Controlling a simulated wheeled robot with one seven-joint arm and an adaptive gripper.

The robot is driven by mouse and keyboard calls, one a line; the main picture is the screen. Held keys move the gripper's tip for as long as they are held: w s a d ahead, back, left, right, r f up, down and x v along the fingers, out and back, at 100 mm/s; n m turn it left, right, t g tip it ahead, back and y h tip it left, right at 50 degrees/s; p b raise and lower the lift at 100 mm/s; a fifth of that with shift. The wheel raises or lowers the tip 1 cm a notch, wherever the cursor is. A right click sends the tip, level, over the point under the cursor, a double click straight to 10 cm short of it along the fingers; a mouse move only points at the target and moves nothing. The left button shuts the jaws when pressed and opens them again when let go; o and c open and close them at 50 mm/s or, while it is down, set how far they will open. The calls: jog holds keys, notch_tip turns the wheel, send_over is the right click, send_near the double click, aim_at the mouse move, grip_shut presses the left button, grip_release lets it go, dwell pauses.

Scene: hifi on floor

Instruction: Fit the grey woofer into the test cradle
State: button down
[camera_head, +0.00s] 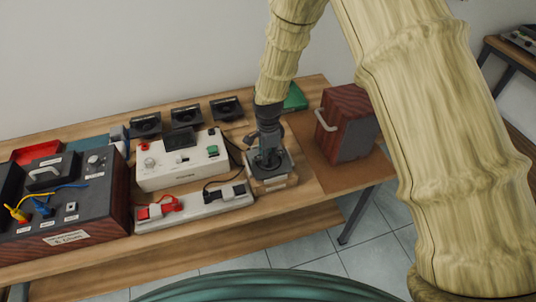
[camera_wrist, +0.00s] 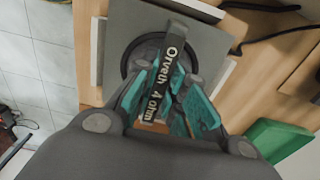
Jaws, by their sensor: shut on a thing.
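The grey woofer (camera_head: 282,160) is a square plate with a round black ring. In the wrist view its grey plate (camera_wrist: 122,22) carries a dark bar across the ring, lettered "Orveth 4 ohm". My gripper (camera_head: 267,148) points down over it; in the wrist view its teal-sided fingers (camera_wrist: 165,78) are shut on that bar. The test cradle (camera_head: 272,184), a pale block at the bench's front edge, is directly under the woofer. Its light grey walls (camera_wrist: 97,55) show beside the plate, which looks slightly turned against them. Whether the plate is seated or just above is unclear.
A white tester box (camera_head: 182,160) and a clip strip (camera_head: 205,207) stand left of the cradle. Several dark speaker units (camera_head: 185,117) line the back. A dark red handled box (camera_head: 345,130) stands right, a green block (camera_head: 295,99) behind. A large cabled box (camera_head: 70,200) fills the left.

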jog(key=shift+f, duration=0.3)
jog(key=c, duration=1.4)
grip_release()
notch_tip(320, 180, up, 12)
notch_tip(320, 180, up, 8)
jog(key=p, duration=0.5)
jog(key=shift+p, duration=0.3)
